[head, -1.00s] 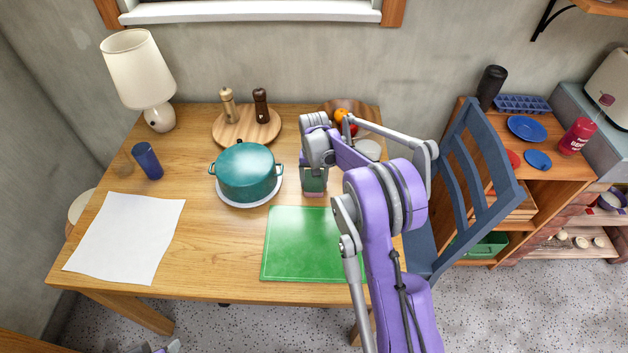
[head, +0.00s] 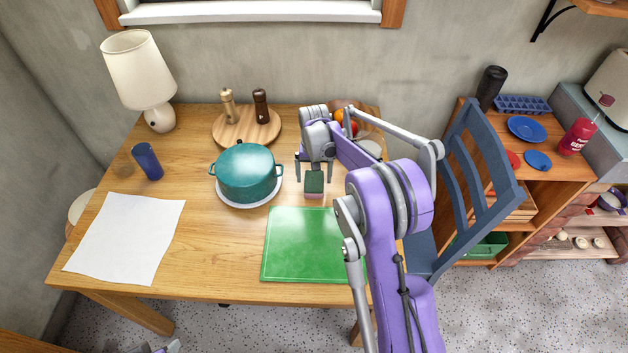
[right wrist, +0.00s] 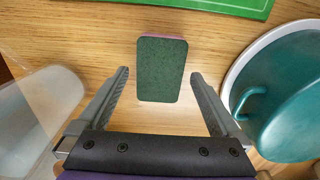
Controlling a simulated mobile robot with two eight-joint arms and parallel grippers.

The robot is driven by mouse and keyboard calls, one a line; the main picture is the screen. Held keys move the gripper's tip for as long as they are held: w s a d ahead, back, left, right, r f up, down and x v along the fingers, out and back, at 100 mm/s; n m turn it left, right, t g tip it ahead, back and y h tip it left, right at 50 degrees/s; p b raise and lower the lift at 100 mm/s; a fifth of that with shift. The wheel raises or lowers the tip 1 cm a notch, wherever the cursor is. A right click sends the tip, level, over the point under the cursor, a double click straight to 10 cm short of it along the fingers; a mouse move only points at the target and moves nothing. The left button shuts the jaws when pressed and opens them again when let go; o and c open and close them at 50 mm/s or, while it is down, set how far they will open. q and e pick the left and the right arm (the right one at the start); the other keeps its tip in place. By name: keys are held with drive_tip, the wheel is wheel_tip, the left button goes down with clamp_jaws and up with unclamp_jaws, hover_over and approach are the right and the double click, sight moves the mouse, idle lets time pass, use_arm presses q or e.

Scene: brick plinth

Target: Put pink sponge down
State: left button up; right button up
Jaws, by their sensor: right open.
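The pink sponge (head: 314,185) has a dark green top and a pink side. It rests on the wooden table (head: 215,270), just behind the green cutting board and right of the teal pot. In the right wrist view the sponge (right wrist: 162,68) lies between and a little beyond the two fingertips, with a clear gap on each side. My right gripper (head: 314,178) is open and empty above and behind the sponge; it also shows in the right wrist view (right wrist: 160,75).
The teal pot (head: 245,170) stands on a white plate close left of the gripper. The green cutting board (head: 303,245) lies in front of the sponge. A round wooden board (head: 240,135) with two mills is behind. A blue chair (head: 475,185) stands at the right.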

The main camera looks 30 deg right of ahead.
sight(314, 181)
wheel_tip(314, 181, up, 9)
drive_tip(key=s+a+r+n+t, duration=0.1)
drive_tip(key=s+a+r+n, duration=0.1)
drive_tip(key=s+a+r, duration=0.3)
drive_tip(key=s+a+f+n+t, duration=0.2)
drive_tip(key=s+a, duration=0.3)
drive_tip(key=s, duration=0.7)
drive_tip(key=s+a+f+n+t, duration=0.2)
drive_tip(key=s+a, duration=0.3)
drive_tip(key=s, duration=0.7)
drive_tip(key=shift+s+f, duration=0.35)
drive_tip(key=shift+f, duration=0.1)
drive_tip(key=r+p, duration=0.2)
drive_tip(key=shift+w+r+p, duration=0.3)
drive_tip(key=shift+r, duration=0.1)
